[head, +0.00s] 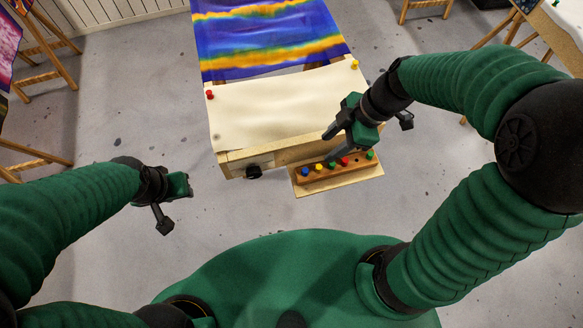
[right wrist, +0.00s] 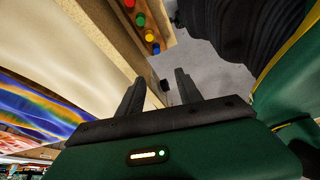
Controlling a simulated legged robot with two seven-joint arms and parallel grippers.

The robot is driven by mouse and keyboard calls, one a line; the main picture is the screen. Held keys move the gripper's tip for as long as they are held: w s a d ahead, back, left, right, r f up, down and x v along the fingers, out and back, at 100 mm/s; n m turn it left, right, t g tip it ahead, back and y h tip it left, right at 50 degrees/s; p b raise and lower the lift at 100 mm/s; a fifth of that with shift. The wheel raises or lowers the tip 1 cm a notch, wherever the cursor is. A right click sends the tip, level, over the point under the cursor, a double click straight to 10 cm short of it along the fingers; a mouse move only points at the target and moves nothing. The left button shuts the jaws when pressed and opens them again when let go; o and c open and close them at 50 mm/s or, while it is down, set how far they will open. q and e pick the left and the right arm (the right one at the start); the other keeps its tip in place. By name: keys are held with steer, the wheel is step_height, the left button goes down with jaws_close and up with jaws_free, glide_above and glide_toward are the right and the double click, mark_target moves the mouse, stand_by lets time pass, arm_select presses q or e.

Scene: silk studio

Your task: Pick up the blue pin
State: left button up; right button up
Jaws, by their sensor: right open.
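The blue pin (head: 305,171) stands at the left end of a row of coloured pins in a wooden rack (head: 325,178) at the front of the work table. It also shows near the top of the right wrist view (right wrist: 155,48), past my fingertips. My right gripper (head: 331,148) is open and empty, above and slightly right of the blue pin, with its fingers pointing left over the rack and table edge. In the right wrist view its fingers (right wrist: 159,82) are apart with nothing between them. My left gripper (head: 180,186) is away at the left; its fingers are unclear.
Yellow (head: 319,166), red (head: 344,160) and green (head: 370,155) pins stand in the same rack. Cream cloth (head: 265,108) covers the table behind, with a red pin (head: 209,95) and yellow pin (head: 354,63) at its corners. A black knob (head: 254,172) juts from the frame.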

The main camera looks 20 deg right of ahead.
step_height(320, 180, down, 7)
steer(key=b, duration=0.1)
glide_above(305, 170)
steer(key=f, duration=0.3)
steer(key=shift+s+d, duration=0.4)
steer(key=x, duration=0.2)
steer(key=shift+w+f+b, duration=0.1)
steer(key=shift+f+b, duration=0.2)
steer(key=f, duration=0.1)
steer(key=d+f, duration=0.1)
steer(key=shift+w+d+f, duration=0.25)
steer(key=shift+f, duration=0.15)
steer(key=shift+d, duration=0.15)
steer(key=shift+s+a+r, duration=0.1)
steer(key=shift+s+a, duration=0.05)
steer(key=shift+a, duration=0.2)
steer(key=c, duration=0.3)
steer(key=shift+a, duration=0.55)
jaws_close()
arm_select(q)
steer(key=shift+s+d+f, duration=0.2)
steer(key=shift+d+f, duration=0.45)
steer(key=shift+f, duration=0.15)
arm_select(e)
steer(key=shift+d, duration=0.1)
